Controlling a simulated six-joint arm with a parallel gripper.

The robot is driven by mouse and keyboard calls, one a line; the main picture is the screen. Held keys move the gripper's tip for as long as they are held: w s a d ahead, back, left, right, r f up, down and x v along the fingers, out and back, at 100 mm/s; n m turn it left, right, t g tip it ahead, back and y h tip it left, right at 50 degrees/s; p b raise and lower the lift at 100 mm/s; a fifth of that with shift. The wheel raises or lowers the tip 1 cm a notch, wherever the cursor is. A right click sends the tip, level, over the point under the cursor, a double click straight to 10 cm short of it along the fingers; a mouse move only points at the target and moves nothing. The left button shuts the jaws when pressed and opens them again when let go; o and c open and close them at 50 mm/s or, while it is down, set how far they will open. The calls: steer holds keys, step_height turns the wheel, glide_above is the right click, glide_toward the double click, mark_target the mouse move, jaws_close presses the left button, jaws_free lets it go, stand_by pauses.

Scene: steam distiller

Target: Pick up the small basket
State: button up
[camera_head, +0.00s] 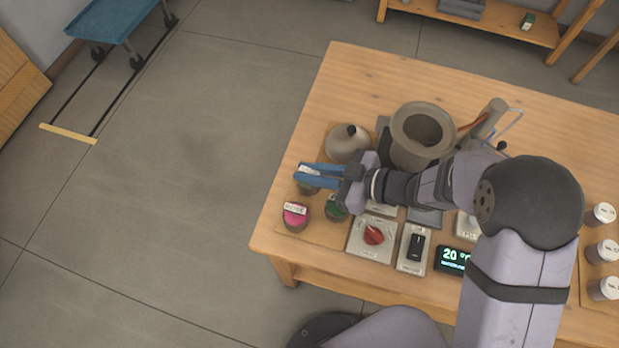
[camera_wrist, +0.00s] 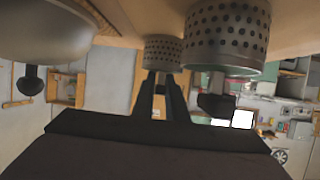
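The small basket (camera_wrist: 163,50) is a grey perforated cylinder, seen upside down in the wrist view, straight ahead of my gripper (camera_wrist: 161,80). Its top edge lies at the fingertips, and I cannot tell whether they touch it. In the head view my gripper (camera_head: 312,173) has blue fingers with a gap between them. They reach left over the small basket (camera_head: 308,187), which they mostly hide. A larger perforated basket (camera_wrist: 228,40) with a black knob stands beside it. In the head view it seems to be the green-topped pot (camera_head: 337,208).
A grey domed lid (camera_head: 347,144) with a black knob stands close behind the fingers. A pink-topped pot (camera_head: 295,216) stands in front. A big round vessel (camera_head: 422,135) and a red-knobbed control box (camera_head: 372,238) are to the right. The wooden table (camera_head: 350,80) is bare at the back left.

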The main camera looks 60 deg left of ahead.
mark_target(310, 171)
jaws_close()
steer(key=shift+r, duration=0.1)
step_height(310, 171, up, 10)
steer(key=shift+f, duration=0.1)
stand_by(0.4)
steer(key=shift+w, duration=0.1)
steer(key=shift+w, duration=0.35)
steer(key=w+d+r+m+t+y+p, duration=0.1)
steer(key=w+d+r+m+t, duration=0.15)
steer(key=w, duration=0.45)
steer(key=w+d+r+m+t+y+p, duration=0.1)
steer(key=w+r, duration=0.3)
steer(key=w, duration=0.2)
steer(key=w+d+r+m+t+y+p, duration=0.1)
steer(key=w+d+r+m+t, duration=0.1)
steer(key=w+r, duration=0.35)
steer(key=shift+w+d+f+m+t, duration=0.1)
steer(key=shift+w+f+m+t, duration=0.55)
steer(key=shift+f, duration=1.4)
steer(key=shift+w+a+f+m+t, duration=0.1)
steer(key=shift+w+f+t, duration=0.3)
steer(key=shift+w+f, duration=1.15)
steer(key=shift+w+d+f+m+t, duration=0.1)
steer(key=shift+w+f+m+t, duration=0.3)
steer(key=shift+f, duration=2.2)
